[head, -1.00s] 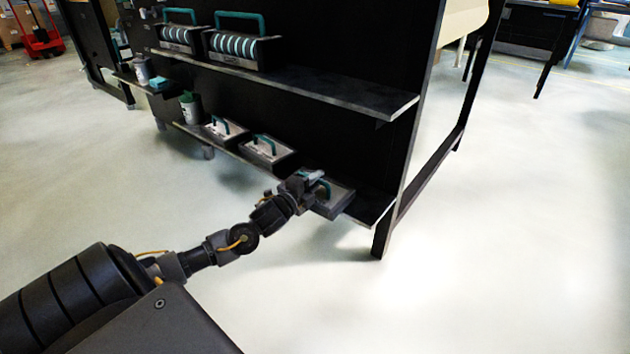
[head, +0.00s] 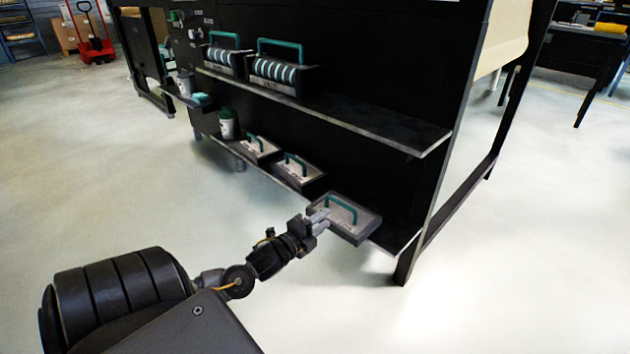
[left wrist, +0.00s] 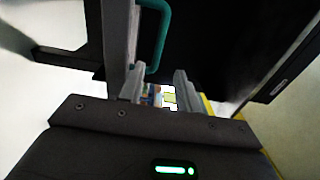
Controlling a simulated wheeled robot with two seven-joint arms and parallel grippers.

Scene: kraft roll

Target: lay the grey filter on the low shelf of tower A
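The grey filter (head: 352,227), a flat grey block with a teal handle, lies flat at the right end of the low shelf (head: 393,243) of the black tower. Its front side appears to reach past the shelf's front edge. My left gripper (head: 322,217) is just in front of the filter's left side, near the handle. In the left wrist view the two fingers (left wrist: 160,88) stand apart with only background between them. The filter's teal handle (left wrist: 156,36) shows beyond the fingertips there. My right gripper is in neither view.
Two similar grey filters with teal handles (head: 298,168) and a green-lidded cup (head: 228,124) stand farther left on the low shelf. The upper shelf (head: 370,118) holds two racks with teal handles (head: 280,72). The floor in front is clear.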

